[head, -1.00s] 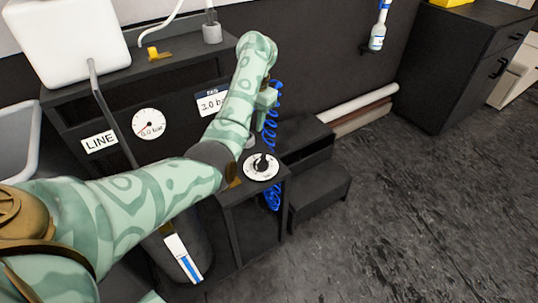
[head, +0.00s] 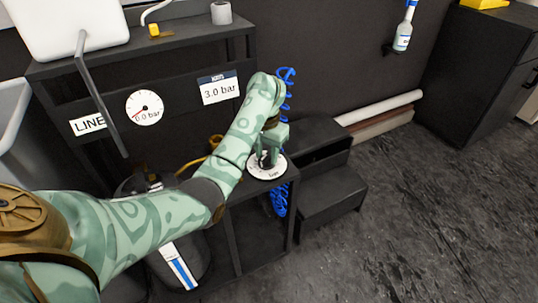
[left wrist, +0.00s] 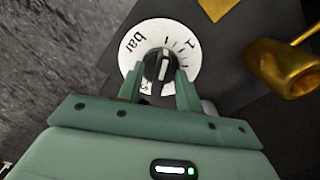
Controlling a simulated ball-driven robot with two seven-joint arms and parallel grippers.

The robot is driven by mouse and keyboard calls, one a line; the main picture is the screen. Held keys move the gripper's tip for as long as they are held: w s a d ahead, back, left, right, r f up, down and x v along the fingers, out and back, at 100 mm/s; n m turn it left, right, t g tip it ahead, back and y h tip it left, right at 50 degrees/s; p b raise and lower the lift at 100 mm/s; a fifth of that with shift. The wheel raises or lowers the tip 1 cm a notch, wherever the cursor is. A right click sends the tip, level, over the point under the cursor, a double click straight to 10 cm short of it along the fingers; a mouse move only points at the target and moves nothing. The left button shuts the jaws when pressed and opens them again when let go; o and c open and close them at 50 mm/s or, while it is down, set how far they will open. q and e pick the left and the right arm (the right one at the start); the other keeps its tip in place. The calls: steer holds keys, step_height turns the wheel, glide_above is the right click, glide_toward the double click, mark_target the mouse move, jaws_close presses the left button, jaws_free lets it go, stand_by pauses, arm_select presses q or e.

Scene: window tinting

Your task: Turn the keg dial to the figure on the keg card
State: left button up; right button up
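The keg dial (head: 267,174) is a white disc with a black knob on the low black stand. In the left wrist view, the dial (left wrist: 130,62) shows "bar" and tick marks, and its black knob (left wrist: 161,67) has a pale pointer line. A blue-topped card (head: 220,90) on the panel reads 3.0 bar; its small heading is hard to read. My left gripper (head: 268,157) is down at the dial. In the left wrist view, its fingers (left wrist: 160,74) are apart, one on each side of the knob; contact is unclear. My right gripper is not in view.
A round gauge (head: 145,107) reading 0.0 bar and a LINE label (head: 88,125) are on the panel. A blue coiled hose (head: 281,200) hangs close behind the dial. A brass fitting (left wrist: 280,68) sits near the dial. Black steps (head: 330,195) stand to the right; the floor beyond is clear.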

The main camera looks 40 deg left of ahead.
arm_select(q)
jaws_close()
